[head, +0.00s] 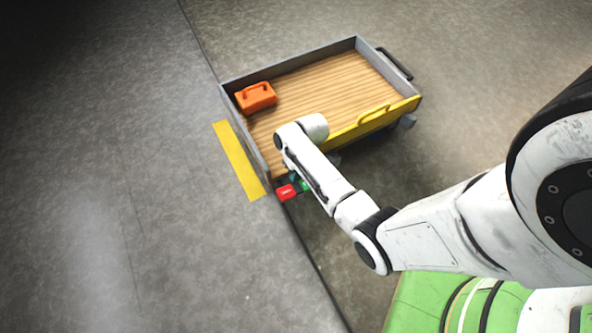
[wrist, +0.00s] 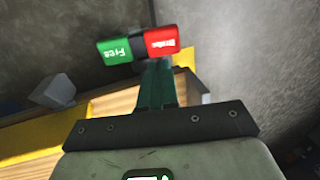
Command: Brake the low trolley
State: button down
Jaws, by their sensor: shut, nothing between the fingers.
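The low trolley (head: 335,84) has a wooden deck, grey walls and a yellow side panel. At its near left corner a rocker pedal shows a red half (head: 286,193) and a green half (head: 304,185). In the wrist view the red half reads "Brake" (wrist: 162,42) and the green half reads "Free" (wrist: 120,50). My gripper (wrist: 158,66) is shut and empty, its fingertips just below the pedal in the picture, nearest the red half. I cannot tell whether they touch it or which half is pressed down. In the head view my arm hides the fingers.
An orange toolbox (head: 256,97) sits on the deck in the far left corner. A yellow strip (head: 238,160) lies on the floor along the trolley's left end. A dark handle (head: 396,64) sticks out at the right end. The floor to the left is clear.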

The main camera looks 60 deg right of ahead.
aim_at(284, 195)
jog(key=b+x, duration=0.5)
jog(key=x, duration=0.4)
jog(key=shift+f, duration=0.3)
jog(key=shift+w+a+f+g+h, duration=0.15)
jog(key=shift+w+a+g+h, duration=0.15)
jog(key=shift+h, duration=0.1)
jog(key=shift+a+f+h+p, duration=0.1)
jog(key=shift+a+h+p, duration=0.1)
jog(key=shift+h+p, duration=0.15)
jog(key=shift+w+a+f+g+h, duration=0.15)
jog(key=shift+f+g+h, duration=0.15)
jog(key=shift+g+h, duration=0.2)
jog(key=shift+w+a+f+g+h, duration=0.15)
jog(key=shift+a+f+g+h, duration=0.1)
jog(key=shift+g+h, duration=0.25)
jog(key=shift+f, duration=0.15)
jog(key=shift+w+a+f, duration=0.1)
jog(key=shift+a+f, duration=0.05)
jog(key=shift+f, duration=0.05)
jog(key=shift+r, duration=0.1)
notch_tip(284, 195, up, 14)
jog(key=w+a+p, duration=0.2)
jog(key=p, duration=0.7)
jog(key=shift+a+f, duration=0.2)
jog(key=shift+a, duration=0.1)
